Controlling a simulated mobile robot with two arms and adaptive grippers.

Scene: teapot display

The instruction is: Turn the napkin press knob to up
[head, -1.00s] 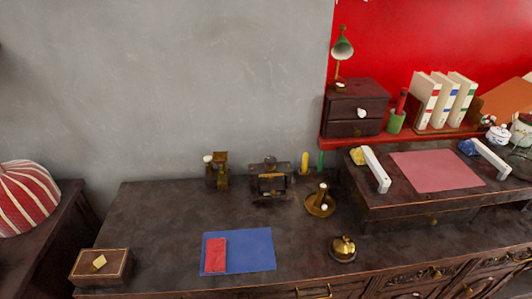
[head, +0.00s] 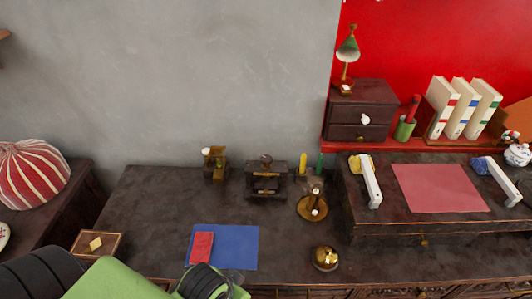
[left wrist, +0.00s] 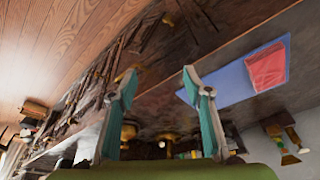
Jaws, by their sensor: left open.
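The napkin press (head: 266,183) appears to be the dark wooden frame with brass parts, standing upright at the back of the dark desk in the head view. A small dark round knob (head: 266,159) sits on its top; its setting is too small to read. My left gripper (left wrist: 160,74) is open and empty in the left wrist view, its two teal-padded fingers wide apart. In the head view my left arm comes in at the bottom left, near the front edge and well short of the press. The press cannot be made out surely in the wrist view. My right gripper is not in view.
A blue mat (head: 240,247) with a red cloth (head: 202,246) lies at the front. A brass bell (head: 325,258) and a brass candle holder (head: 312,207) stand right of it. A brass-and-wood item (head: 215,164) stands left of the press.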

